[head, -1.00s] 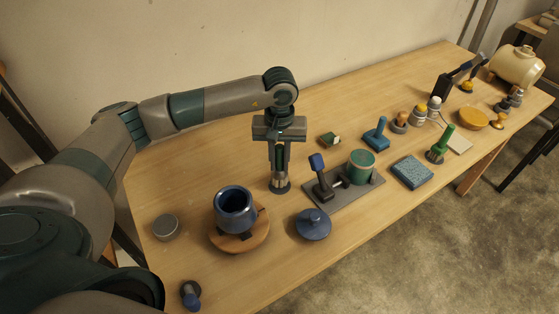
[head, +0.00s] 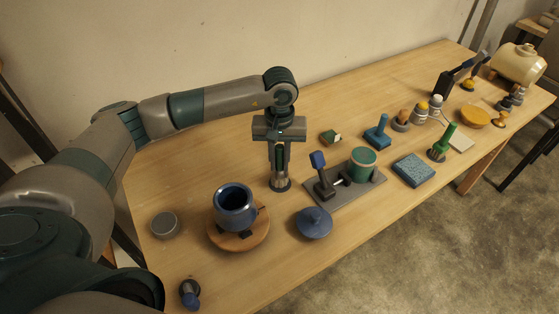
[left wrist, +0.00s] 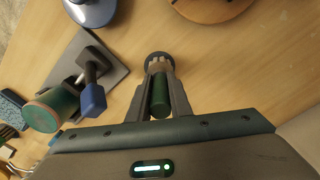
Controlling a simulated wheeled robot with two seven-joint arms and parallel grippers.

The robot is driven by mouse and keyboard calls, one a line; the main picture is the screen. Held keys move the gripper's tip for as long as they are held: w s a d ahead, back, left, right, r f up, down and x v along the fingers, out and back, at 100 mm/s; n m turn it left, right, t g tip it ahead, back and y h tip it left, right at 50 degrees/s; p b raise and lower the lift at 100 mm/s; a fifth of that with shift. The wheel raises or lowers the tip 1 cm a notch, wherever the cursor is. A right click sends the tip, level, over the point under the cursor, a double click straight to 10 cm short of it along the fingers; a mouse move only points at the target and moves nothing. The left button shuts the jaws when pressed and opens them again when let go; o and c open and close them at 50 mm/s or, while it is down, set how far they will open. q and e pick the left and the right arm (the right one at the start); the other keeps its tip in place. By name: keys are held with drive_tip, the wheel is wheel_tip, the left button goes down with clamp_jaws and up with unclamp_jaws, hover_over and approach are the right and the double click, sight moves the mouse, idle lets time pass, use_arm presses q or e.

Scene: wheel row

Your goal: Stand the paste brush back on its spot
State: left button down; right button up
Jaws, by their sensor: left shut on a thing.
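My left gripper (head: 280,180) points straight down over the table. In the left wrist view, my left gripper (left wrist: 159,85) is shut on the paste brush (left wrist: 160,96), whose green handle shows between the fingers. A dark round disc (left wrist: 158,58) lies at the brush's lower end. The disc also shows under the fingertips in the head view (head: 280,188). The brush looks upright there; the fingers hide much of it, and I cannot tell whether it bears on the disc. My right gripper is not in view.
A blue pot (head: 234,207) stands on a round wooden board (head: 240,241) to the left. A grey plate (head: 350,194) with a blue-headed tool and green-sided tin is close on the right. A blue lid (head: 314,224) lies in front. Bare table lies behind my gripper.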

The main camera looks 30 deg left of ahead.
sight(280, 147)
use_arm(q)
drive_tip(key=shift+a+f, duration=0.1)
drive_tip(key=shift+f, duration=0.2)
drive_tip(key=shift+s+a+f+b, duration=0.1)
drive_tip(key=shift+a+f+b, duration=0.3)
drive_tip(key=shift+f+b, duration=0.25)
drive_tip(key=shift+d+r, duration=0.1)
drive_tip(key=c, duration=1.5)
unclamp_jaws()
drive_tip(key=shift+c, duration=0.2)
drive_tip(key=shift+d+r+p, duration=0.25)
drive_tip(key=shift+r+p, duration=0.25)
drive_tip(key=shift+r, duration=1.05)
drive_tip(key=shift+d+r+p, duration=0.2)
drive_tip(key=shift+r+p, duration=0.25)
drive_tip(key=shift+r, duration=1.05)
drive_tip(key=shift+r+p, duration=0.45)
drive_tip(key=shift+r, duration=0.9)
